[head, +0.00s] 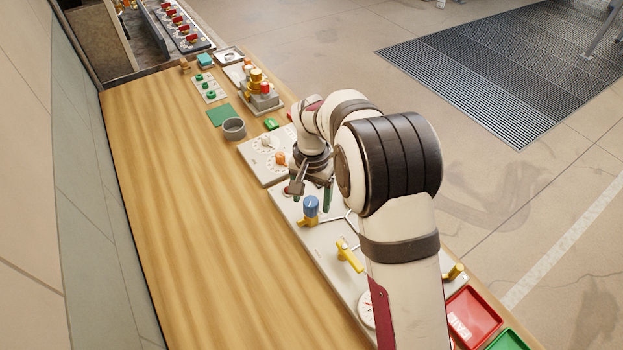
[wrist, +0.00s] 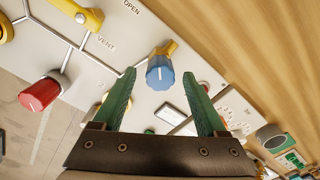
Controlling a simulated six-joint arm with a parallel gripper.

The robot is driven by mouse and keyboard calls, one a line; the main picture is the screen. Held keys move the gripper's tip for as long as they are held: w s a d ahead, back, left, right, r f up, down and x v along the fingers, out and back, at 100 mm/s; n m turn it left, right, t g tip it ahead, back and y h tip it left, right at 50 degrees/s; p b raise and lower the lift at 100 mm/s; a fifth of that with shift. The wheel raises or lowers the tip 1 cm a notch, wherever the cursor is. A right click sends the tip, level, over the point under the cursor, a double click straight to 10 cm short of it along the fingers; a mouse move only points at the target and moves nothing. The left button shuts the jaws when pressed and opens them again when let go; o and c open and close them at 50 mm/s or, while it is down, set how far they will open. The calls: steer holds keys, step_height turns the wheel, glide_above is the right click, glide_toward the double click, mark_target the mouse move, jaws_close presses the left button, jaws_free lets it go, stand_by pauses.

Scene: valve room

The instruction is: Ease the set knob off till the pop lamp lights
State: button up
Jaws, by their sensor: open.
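A blue knob (head: 311,204) with a white pointer line sits on a brass-yellow body on the pale panel; it is the likely set knob, though I can read no label for it. In the wrist view the blue knob (wrist: 160,73) lies between and beyond my fingertips. My gripper (head: 312,192) is open and empty, its two green-padded fingers above the panel close to the knob. I see no clear contact; the wrist view also shows both fingers (wrist: 159,80). A small round fitting (wrist: 204,86) beside the right finger is partly hidden; I cannot tell whether it is the pop lamp.
A yellow lever (head: 349,256) and a gauge (head: 366,309) are nearer on the panel, partly behind my arm. A red knob (wrist: 40,93) is at the wrist view's left. A grey cup (head: 234,128) stands beyond. The wooden bench (head: 200,220) is clear at left.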

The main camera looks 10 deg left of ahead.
mark_target(312, 201)
step_height(312, 201, up, 14)
stand_by(0.5)
step_height(312, 201, down, 15)
steer(key=shift+s+f, duration=0.1)
steer(key=shift+f, duration=0.05)
steer(key=shift+c, duration=0.3)
